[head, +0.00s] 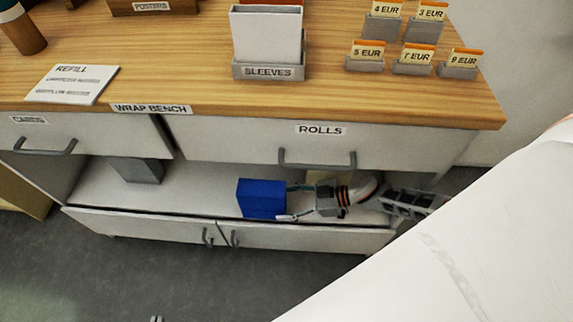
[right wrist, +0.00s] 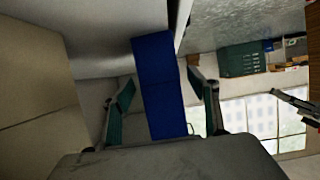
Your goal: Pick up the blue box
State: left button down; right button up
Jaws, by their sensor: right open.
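The blue box (head: 262,198) stands upright on the open shelf under the bench, near the shelf's front edge. My right gripper (head: 290,202) is open on the shelf, just right of the box, with its fingers pointing left toward it. In the right wrist view the blue box (right wrist: 158,85) shows between the two spread fingers (right wrist: 165,98), with a gap on each side. I cannot tell how far it reaches between them. A small grey tip at the bottom edge of the head view may be my left gripper (head: 157,319); its jaws cannot be made out.
The wrap bench top (head: 210,90) and the ROLLS drawer (head: 320,140) overhang the shelf (head: 200,185). A grey box (head: 137,170) stands farther left on the shelf. A beige item (head: 322,177) lies behind my right gripper. Shut doors (head: 140,224) lie below the shelf's front edge.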

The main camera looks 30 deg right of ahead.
jog(key=b+x, duration=0.1)
jog(key=x, duration=0.5)
jog(key=shift+a+f+b, duration=0.2)
jog(key=shift+a+b, duration=0.05)
jog(key=shift+b, duration=0.1)
jog(key=shift+w+a+f, duration=0.1)
jog(key=shift+w+a, duration=0.3)
jog(key=shift+a, duration=0.05)
pick_arm(q)
jog(key=shift+w+d+r+h, duration=0.15)
jog(key=shift+d+r, duration=0.05)
jog(key=shift+d, duration=0.25)
jog(key=shift+w+d+r+h, duration=0.15)
jog(key=shift+d, duration=0.25)
pick_arm(e)
jog(key=c, duration=1.3)
